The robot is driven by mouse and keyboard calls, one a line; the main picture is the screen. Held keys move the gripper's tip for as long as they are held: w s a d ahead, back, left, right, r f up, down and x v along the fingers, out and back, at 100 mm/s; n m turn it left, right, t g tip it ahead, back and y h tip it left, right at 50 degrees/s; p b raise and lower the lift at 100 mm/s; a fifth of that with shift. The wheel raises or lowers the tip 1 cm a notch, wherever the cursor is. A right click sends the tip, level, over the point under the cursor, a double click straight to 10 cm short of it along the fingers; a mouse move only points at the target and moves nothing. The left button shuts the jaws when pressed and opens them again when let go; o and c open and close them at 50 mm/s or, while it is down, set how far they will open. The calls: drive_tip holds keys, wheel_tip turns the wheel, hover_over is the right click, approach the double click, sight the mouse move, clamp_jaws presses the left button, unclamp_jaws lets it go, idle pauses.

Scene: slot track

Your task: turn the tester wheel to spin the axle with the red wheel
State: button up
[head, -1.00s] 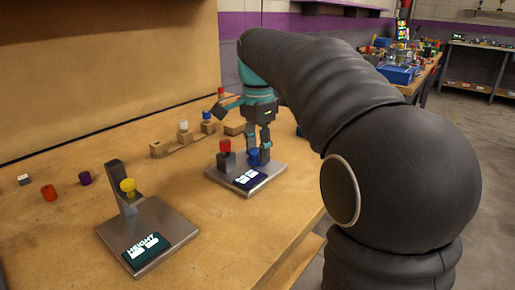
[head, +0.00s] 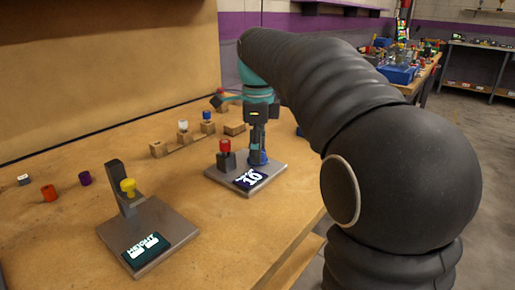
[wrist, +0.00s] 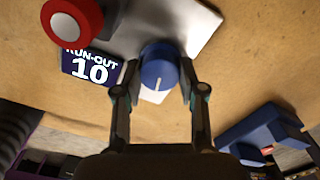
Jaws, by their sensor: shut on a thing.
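The run-out tester's blue wheel (wrist: 158,66) is a round knob with a white mark, on a metal plate (head: 268,178). My gripper (wrist: 160,78) is shut on it, one finger at each side. In the head view my gripper (head: 257,150) stands upright over the tester and mostly hides the blue wheel (head: 262,158). The red wheel (head: 225,146) sits on a dark post beside it; it also shows at the top left of the wrist view (wrist: 72,20). The tester's display (wrist: 91,68) reads RUN-OUT 10.
A height gauge (head: 150,225) with a yellow knob stands at the front left. Loose orange (head: 48,193) and purple (head: 85,178) pieces lie farther left. A wooden rack (head: 183,139) with coloured wheels is behind the tester. Bare table lies between the two gauges.

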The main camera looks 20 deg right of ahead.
drive_tip(key=shift+m, duration=0.4)
drive_tip(key=o, duration=1.1)
drive_tip(key=shift+o, duration=0.2)
wheel_tip(320, 180, up, 12)
